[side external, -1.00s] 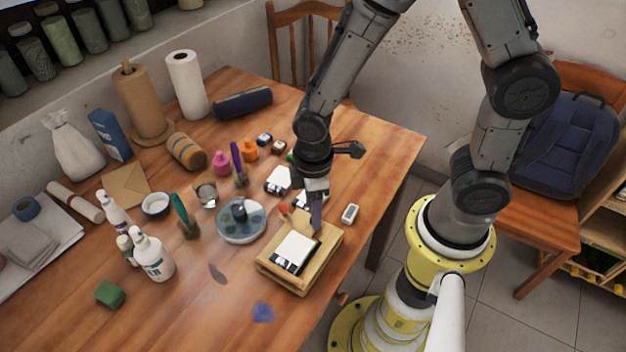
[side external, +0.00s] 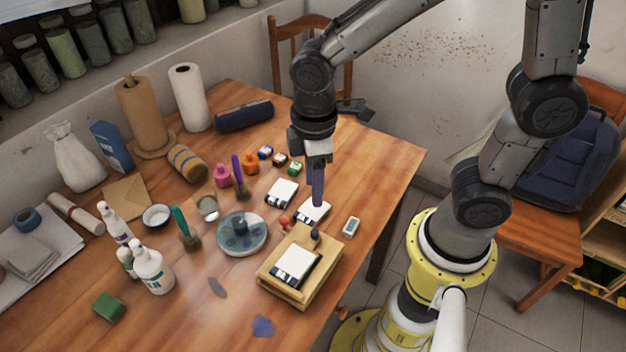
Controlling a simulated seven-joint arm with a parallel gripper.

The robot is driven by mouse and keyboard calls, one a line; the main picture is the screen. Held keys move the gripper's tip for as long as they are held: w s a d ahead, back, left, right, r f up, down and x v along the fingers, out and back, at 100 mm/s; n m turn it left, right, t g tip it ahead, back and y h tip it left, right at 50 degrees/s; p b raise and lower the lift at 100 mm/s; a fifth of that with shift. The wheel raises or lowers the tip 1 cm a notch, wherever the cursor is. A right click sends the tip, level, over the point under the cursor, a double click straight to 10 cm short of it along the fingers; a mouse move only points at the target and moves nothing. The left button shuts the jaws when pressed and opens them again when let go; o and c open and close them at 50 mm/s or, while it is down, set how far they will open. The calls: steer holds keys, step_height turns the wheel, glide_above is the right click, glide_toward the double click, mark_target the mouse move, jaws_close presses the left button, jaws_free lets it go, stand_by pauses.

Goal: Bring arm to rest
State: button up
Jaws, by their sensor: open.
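My gripper (side external: 317,203) points down over the right part of the wooden table (side external: 190,310). Its fingers are seen edge-on and overlap, so the gap between them does not show. Nothing is visible in it. Its tips appear just in front of or above a white card (side external: 312,214) behind the wooden block; contact cannot be told. The wooden block (side external: 325,282) carries a white-and-black card (side external: 297,263) and a small dark knob (side external: 315,233), both apart from my gripper.
A round palette dish (side external: 262,240), another white card (side external: 282,193), small paint pots (side external: 250,164) and a white eraser-like block (side external: 351,226) stand close by. Bottles (side external: 152,265) and paper rolls (side external: 188,98) are farther left. A chair (side external: 560,235) stands at right.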

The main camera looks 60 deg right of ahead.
steer(key=s+d+r+m+t, duration=0.2)
steer(key=d+r+m+t, duration=0.15)
steer(key=d+r, duration=0.4)
steer(key=s+d+r+m+t, duration=0.2)
steer(key=s+r+m, duration=0.1)
steer(key=s+m, duration=0.2)
steer(key=shift+s+r, duration=0.15)
steer(key=shift+s, duration=0.9)
